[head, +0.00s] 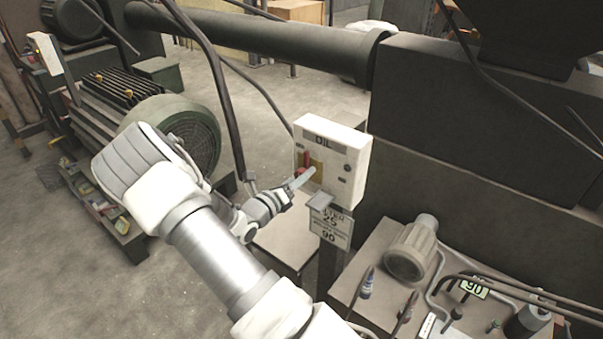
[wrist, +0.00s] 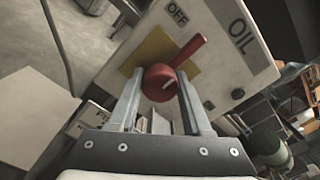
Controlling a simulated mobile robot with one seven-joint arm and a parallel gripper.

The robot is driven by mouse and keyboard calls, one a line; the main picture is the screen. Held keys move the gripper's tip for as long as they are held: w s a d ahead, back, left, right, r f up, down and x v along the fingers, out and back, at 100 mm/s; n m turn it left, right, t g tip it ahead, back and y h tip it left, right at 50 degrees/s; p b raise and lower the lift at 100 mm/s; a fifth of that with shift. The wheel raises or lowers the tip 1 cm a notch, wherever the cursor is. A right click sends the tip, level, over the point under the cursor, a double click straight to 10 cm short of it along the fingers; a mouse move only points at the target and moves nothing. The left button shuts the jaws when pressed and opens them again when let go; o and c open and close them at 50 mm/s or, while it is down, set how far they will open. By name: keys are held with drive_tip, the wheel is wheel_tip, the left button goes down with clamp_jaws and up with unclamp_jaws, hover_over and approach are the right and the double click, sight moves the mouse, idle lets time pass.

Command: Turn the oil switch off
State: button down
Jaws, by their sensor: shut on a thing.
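The oil switch box (head: 350,150) is a white-grey box on a post, marked OIL on its upper face. It fills much of the wrist view (wrist: 238,62), where the words OFF and OIL show. The red switch (wrist: 168,76) has a round hub and a lever that points up and right in the wrist view, on a yellow plate (wrist: 150,52). In the head view the red switch (head: 306,158) is partly hidden by my gripper. My gripper (wrist: 160,82) has one finger on each side of the red hub and is shut on it.
Signs (head: 331,226) hang below the box. A workbench (head: 375,262) with a grey motor (head: 411,250) and hoses stands at the lower right. A large dark machine (head: 470,110) is behind the box. A green motor (head: 180,135) stands left; open floor lies at lower left.

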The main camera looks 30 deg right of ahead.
drive_tip(key=shift+f, duration=0.1)
drive_tip(key=shift+c, duration=1.7)
unclamp_jaws()
drive_tip(key=shift+a, duration=0.1)
drive_tip(key=v, duration=1.7)
drive_tip(key=shift+s, duration=0.2)
